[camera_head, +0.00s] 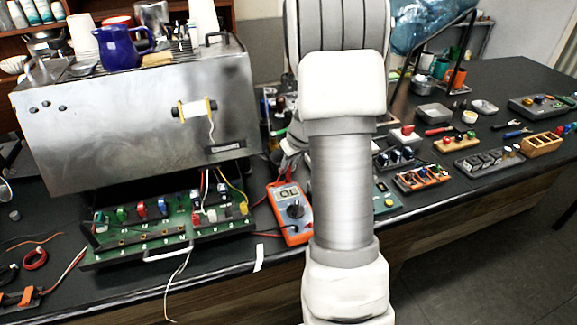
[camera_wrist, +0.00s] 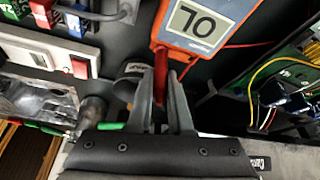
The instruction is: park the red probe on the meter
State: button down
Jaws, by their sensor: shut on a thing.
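The meter (camera_head: 290,213) is orange with a dark dial and a display reading OL. It lies on the dark counter, just right of the green circuit board. In the wrist view the meter (camera_wrist: 205,28) is at the top, with the display toward me. My gripper (camera_wrist: 164,82) is shut on the red probe (camera_wrist: 162,63), which shows between the fingertips right at the meter's near end. I cannot tell whether the probe touches the meter. In the head view my arm hides part of the area, and the probe cannot be made out for certain.
The steel brewer (camera_head: 140,120) stands at the left, with the open circuit board (camera_head: 165,232) and loose wires below it. Trays of small parts, including an orange one (camera_head: 422,178), lie on the right. Counter near the meter is cluttered.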

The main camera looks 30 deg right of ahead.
dwell(0.4)
jog(key=c, duration=0.8)
grip_release()
jog(key=shift+o, duration=0.2)
jog(key=v, duration=1.7)
jog(key=shift+r, duration=0.25)
jog(key=shift+s, duration=0.1)
